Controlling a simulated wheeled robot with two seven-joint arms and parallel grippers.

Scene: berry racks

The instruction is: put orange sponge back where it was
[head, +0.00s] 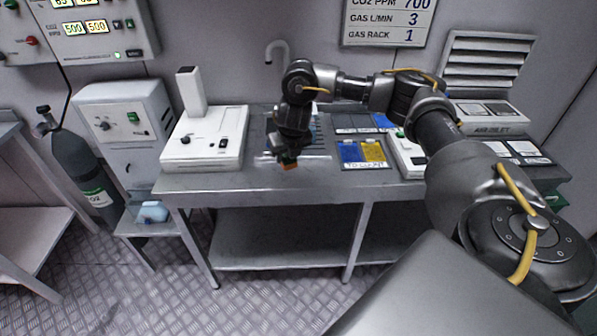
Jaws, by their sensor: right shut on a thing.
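My right gripper (287,157) hangs near the front edge of the metal table, pointing down. It is shut on the orange sponge (290,166), of which only a small orange patch shows below the fingers, with some green beside it. Most of the sponge is hidden by the gripper. I cannot tell whether the sponge touches the table. My left gripper is not in view.
The metal table (250,181) holds a white device (205,150) left of the gripper. Blue and yellow trays (361,153) stand to the right. A gas cylinder (83,165) and a low stand with a light blue object (153,211) are at left.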

